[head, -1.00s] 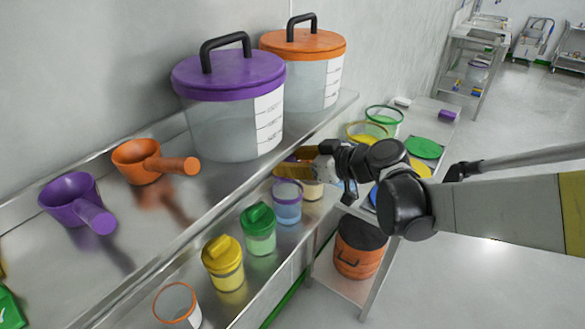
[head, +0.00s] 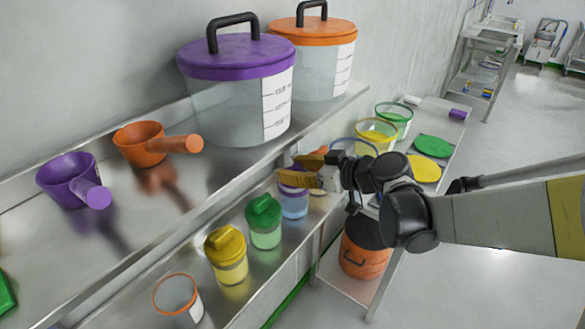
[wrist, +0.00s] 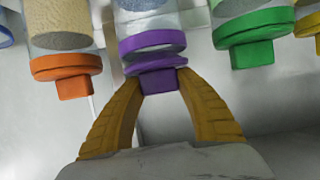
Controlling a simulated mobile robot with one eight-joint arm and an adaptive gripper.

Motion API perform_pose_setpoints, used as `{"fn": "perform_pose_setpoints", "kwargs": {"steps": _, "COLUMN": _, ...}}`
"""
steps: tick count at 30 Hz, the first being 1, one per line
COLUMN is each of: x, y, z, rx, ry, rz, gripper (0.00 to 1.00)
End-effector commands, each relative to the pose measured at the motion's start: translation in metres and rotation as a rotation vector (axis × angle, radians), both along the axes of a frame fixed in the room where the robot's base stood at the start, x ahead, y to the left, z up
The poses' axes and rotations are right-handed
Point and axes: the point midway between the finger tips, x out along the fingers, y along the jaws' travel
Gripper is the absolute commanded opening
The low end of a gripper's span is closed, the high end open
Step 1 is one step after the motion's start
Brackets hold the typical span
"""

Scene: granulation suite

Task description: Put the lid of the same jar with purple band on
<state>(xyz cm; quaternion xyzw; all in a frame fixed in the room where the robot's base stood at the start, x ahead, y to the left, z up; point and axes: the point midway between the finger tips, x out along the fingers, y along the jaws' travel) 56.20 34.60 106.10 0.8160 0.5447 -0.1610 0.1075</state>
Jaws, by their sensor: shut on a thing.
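The jar with the purple band (head: 294,205) stands on the lower shelf, blue-grey contents inside. In the wrist view its purple band (wrist: 150,42) shows close to the purple lid (wrist: 155,63). My gripper (head: 295,178) is over this jar's mouth in the head view, covering the rim. In the wrist view my gripper (wrist: 158,82) is shut on the knob of the purple lid. The lid looks slightly tilted against the band; I cannot tell whether it touches the rim all round.
A green-lidded jar (head: 264,220) and a yellow-lidded jar (head: 226,255) stand to the left. An orange-lidded jar (wrist: 62,68) is on the other side. An open orange-rimmed jar (head: 178,300) is nearest. The upper shelf holds a large purple-lidded container (head: 235,100) and scoops.

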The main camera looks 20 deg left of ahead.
Motion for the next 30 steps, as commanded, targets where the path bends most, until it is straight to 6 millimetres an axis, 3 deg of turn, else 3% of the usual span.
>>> {"fn": "perform_pose_setpoints", "kwargs": {"steps": 3, "x": 0.0, "y": 0.0, "z": -0.001, "rx": 0.0, "ry": 0.0, "rz": 0.0, "gripper": 0.15}}
{"fn": "perform_pose_setpoints", "kwargs": {"steps": 4, "x": 0.0, "y": 0.0, "z": -0.001, "rx": 0.0, "ry": 0.0, "rz": 0.0, "gripper": 0.44}}
{"fn": "perform_pose_setpoints", "kwargs": {"steps": 6, "x": 0.0, "y": 0.0, "z": -0.001, "rx": 0.0, "ry": 0.0, "rz": 0.0, "gripper": 0.62}}
{"fn": "perform_pose_setpoints", "kwargs": {"steps": 15, "x": 0.0, "y": 0.0, "z": 0.0, "rx": 0.0, "ry": 0.0, "rz": 0.0, "gripper": 0.62}}
{"fn": "perform_pose_setpoints", "kwargs": {"steps": 20, "x": 0.0, "y": 0.0, "z": 0.015, "rx": 0.0, "ry": 0.0, "rz": 0.0, "gripper": 0.62}}
{"fn": "perform_pose_setpoints", "kwargs": {"steps": 30, "x": -0.027, "y": -0.068, "z": 0.044, "rx": 0.0, "ry": 0.0, "rz": -0.004, "gripper": 0.62}}
